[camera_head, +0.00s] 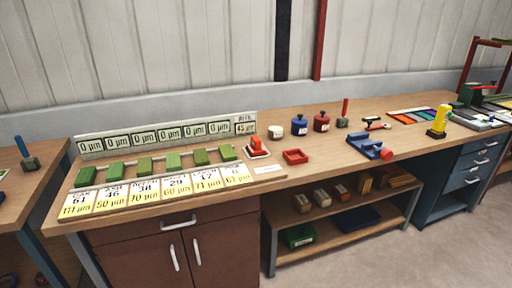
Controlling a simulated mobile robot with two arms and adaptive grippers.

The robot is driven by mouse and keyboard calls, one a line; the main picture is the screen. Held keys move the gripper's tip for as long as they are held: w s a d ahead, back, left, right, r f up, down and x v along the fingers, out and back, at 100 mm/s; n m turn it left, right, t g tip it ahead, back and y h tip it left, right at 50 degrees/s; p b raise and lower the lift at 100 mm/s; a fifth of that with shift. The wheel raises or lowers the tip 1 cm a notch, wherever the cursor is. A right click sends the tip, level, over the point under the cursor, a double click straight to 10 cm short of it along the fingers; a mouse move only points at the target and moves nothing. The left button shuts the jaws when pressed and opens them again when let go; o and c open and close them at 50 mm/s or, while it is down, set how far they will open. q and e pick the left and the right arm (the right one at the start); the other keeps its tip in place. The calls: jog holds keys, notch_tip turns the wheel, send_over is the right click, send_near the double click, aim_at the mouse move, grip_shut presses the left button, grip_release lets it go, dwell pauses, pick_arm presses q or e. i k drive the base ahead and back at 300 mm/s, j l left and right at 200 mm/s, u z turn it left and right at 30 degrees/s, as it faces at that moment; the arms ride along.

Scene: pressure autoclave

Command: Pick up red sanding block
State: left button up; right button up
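A small red block-like object (256,144) with a white lower part sits on the workbench at the right end of the row of green blocks. It looks like the sanding block, but it is too small to be sure. A shallow red tray (295,156) lies just to its right. Neither of my grippers is in view, so nothing is seen touching the block.
Green blocks (173,160) stand behind number cards (145,191) and before a display board (170,134). White, blue and red jars (321,122) stand behind the tray. A blue vise-like tool (370,146) is farther right. Bare bench (328,178) lies at the front.

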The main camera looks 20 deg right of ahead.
aim_at(255, 149)
jog(key=i+l+z, duration=0.25)
jog(key=l+z, duration=0.2)
jog(key=l, duration=0.25)
jog(key=i+l+z, duration=0.25)
